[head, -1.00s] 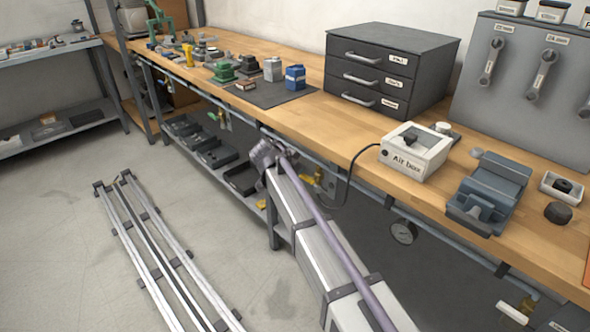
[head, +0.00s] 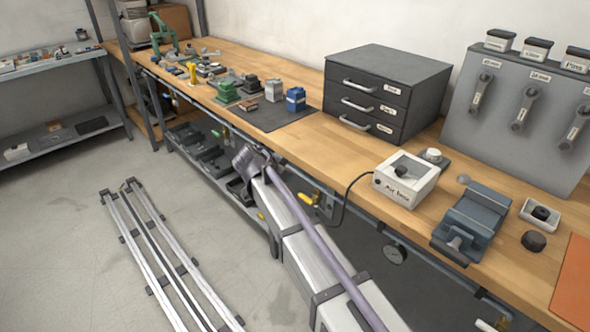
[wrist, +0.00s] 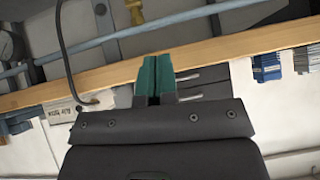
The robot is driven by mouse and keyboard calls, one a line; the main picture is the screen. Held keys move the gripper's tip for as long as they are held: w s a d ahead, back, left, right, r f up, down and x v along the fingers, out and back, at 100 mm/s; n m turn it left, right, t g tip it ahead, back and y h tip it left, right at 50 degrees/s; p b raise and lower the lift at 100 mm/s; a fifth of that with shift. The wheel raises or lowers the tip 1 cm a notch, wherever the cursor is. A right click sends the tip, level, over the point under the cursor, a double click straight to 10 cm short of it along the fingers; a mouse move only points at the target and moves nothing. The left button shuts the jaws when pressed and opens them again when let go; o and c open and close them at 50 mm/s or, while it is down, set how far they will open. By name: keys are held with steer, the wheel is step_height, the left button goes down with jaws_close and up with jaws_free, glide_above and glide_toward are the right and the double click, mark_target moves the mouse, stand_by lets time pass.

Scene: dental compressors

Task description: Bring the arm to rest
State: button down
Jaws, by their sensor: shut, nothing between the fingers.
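My gripper shows in the wrist view as two green fingers (wrist: 155,77) pressed together in front of a dark housing. Nothing is between them. In that view, which looks upside down, the fingertips overlap the wooden bench edge, so I cannot tell how far apart they are. In the head view my arm (head: 312,222) stretches along the front of the workbench (head: 330,150). Its far end is beside the bench's front edge, near the lower shelf. The fingers are not distinct there.
The air box (head: 406,181), a blue vise (head: 471,223) and a dark drawer cabinet (head: 386,95) stand on the bench. A black cable hangs from the air box beside my arm. A gauge (head: 395,255) hangs below the bench edge. Open floor (head: 70,240) lies left.

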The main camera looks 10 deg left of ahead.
steer(key=shift+v, duration=0.8)
steer(key=s+d+f+n+g+y+p, duration=0.1)
steer(key=s+d+n+g+y+p, duration=0.2)
steer(key=s+d+n, duration=0.6)
steer(key=s+d+r+g+y+p, duration=0.1)
steer(key=s+d+r+g+p, duration=0.1)
steer(key=s+d, duration=0.5)
steer(key=s+d+r+g+y+p, duration=0.1)
steer(key=s+d+r+p, duration=0.3)
steer(key=d, duration=0.9)
steer(key=s+g+p, duration=0.1)
steer(key=s, duration=0.2)
steer(key=shift+s+r+p, duration=0.25)
steer(key=shift+s+p, duration=0.1)
steer(key=shift+p, duration=0.05)
